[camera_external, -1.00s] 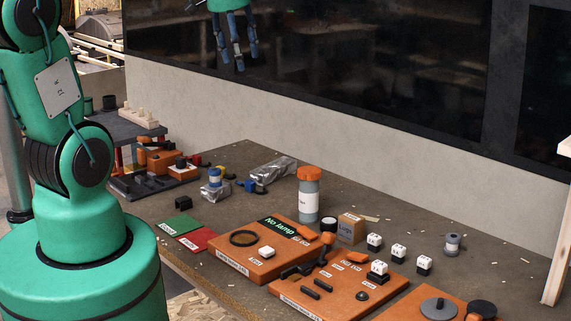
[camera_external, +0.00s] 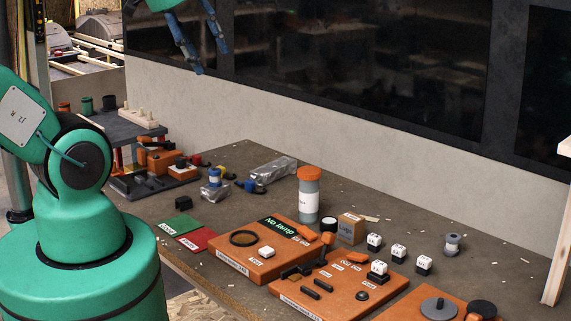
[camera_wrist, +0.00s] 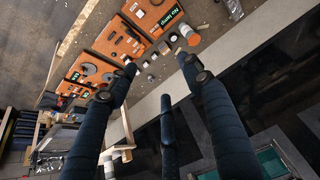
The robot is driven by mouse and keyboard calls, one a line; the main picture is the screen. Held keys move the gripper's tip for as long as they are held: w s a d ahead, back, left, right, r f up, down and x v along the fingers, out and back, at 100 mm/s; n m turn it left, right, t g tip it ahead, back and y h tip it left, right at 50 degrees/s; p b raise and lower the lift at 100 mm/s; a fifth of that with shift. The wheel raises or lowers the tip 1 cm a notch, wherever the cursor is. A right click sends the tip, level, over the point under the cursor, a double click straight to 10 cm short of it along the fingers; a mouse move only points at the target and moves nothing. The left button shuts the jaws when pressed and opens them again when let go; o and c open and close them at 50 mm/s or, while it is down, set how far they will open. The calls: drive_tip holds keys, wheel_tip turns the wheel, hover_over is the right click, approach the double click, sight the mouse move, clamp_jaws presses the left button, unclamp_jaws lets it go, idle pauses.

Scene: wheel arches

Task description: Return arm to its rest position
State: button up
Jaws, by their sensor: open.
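My gripper (camera_external: 205,45) hangs high at the top of the external view, above the back left of the workbench and in front of the dark panel. Its blue fingers are spread apart with nothing between them. In the wrist view my gripper's fingers (camera_wrist: 160,85) are also spread and empty, with the bench far below. My green arm stands at the left of the external view, its upper links partly out of frame. The workbench (camera_external: 345,235) lies below and well clear of the gripper.
Orange boards (camera_external: 262,250) lie along the bench front. An orange-capped jar (camera_external: 309,196) stands behind them. Several small white-topped blocks (camera_external: 398,252) sit to the right. Green (camera_external: 180,224) and red (camera_external: 197,239) cards lie at left. The dark panel (camera_external: 350,75) rises behind the bench.

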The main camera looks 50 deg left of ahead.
idle(0.3)
wheel_tip(320, 180, down, 6)
drive_tip(key=b, duration=0.6)
drive_tip(key=shift+f, duration=0.1)
